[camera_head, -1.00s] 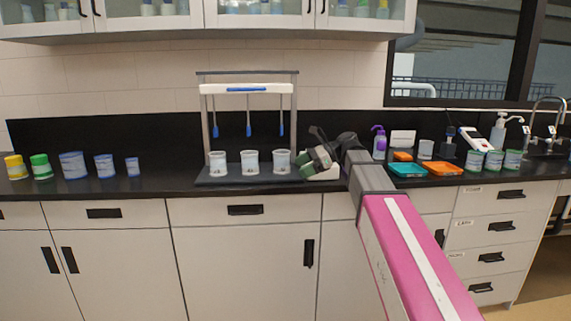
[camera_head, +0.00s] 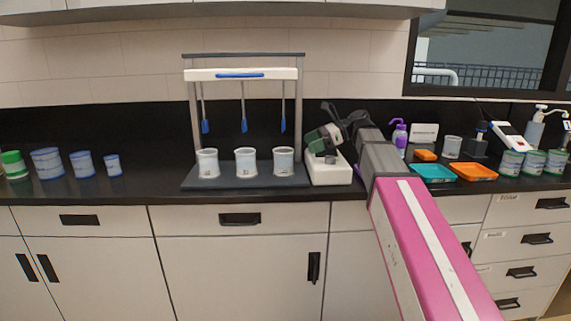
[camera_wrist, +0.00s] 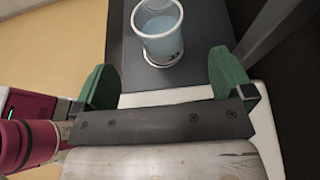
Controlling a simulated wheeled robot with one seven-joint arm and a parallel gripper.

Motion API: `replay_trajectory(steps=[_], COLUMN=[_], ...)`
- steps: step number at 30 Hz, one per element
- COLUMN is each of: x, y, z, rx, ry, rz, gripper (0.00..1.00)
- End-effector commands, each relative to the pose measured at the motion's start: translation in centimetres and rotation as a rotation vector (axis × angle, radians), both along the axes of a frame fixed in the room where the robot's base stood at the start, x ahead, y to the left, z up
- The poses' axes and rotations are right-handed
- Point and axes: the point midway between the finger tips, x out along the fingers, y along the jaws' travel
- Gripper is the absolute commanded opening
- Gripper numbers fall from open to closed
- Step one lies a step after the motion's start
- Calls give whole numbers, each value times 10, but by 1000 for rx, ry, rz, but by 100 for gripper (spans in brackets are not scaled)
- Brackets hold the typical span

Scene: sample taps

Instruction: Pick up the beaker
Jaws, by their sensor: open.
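Three clear beakers with pale contents stand upright in a row on a dark base plate (camera_head: 230,184) under a stand: the left beaker (camera_head: 207,164), the middle beaker (camera_head: 245,163) and the right beaker (camera_head: 283,162). My gripper (camera_head: 322,140) is to the right of the right beaker, above a white block. In the wrist view my gripper (camera_wrist: 165,74) has its two green fingers spread with nothing between them. A beaker (camera_wrist: 158,32) with bluish contents lies ahead, beyond the fingertips and apart from them.
The stand's white crossbar (camera_head: 240,74) carries three hanging blue paddles above the beakers, with posts on both sides. The white block (camera_head: 331,172) is at the right. Several tins (camera_head: 47,163) stand left. A teal tray (camera_head: 432,173) and an orange tray (camera_head: 474,172) lie right.

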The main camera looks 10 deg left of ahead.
Motion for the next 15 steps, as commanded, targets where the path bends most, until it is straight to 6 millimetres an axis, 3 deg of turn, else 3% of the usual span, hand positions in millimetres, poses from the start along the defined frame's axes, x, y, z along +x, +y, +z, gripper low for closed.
replay_trajectory(steps=[15], x=[-13], y=[51], z=[-21], rx=[0], ry=[0], rz=[0], gripper=[98])
